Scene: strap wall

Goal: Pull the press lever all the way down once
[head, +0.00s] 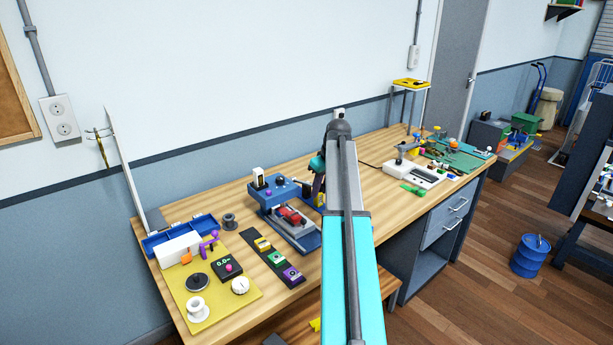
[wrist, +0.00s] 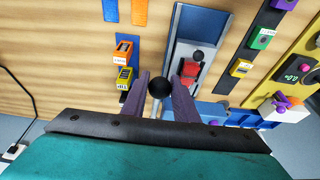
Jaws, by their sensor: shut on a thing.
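The press is a blue machine with a grey base (head: 298,230) on the workbench, left of my arm in the head view. A red block lies on its bed (head: 291,216). In the wrist view the lever's black ball knob (wrist: 160,87) sits between the two fingers of my gripper (wrist: 160,92), which is shut on it. A grey rod shows below the knob. In the head view my gripper (head: 318,182) is at the press's right side, partly hidden by my arm, and the lever cannot be made out there.
Left of the press are a black strip with coloured blocks (head: 272,258), a grey spool (head: 229,221) and a yellow mat (head: 222,307) with small items. A white device (head: 412,176) and a green mat (head: 455,158) lie to the right. Bare wood shows between.

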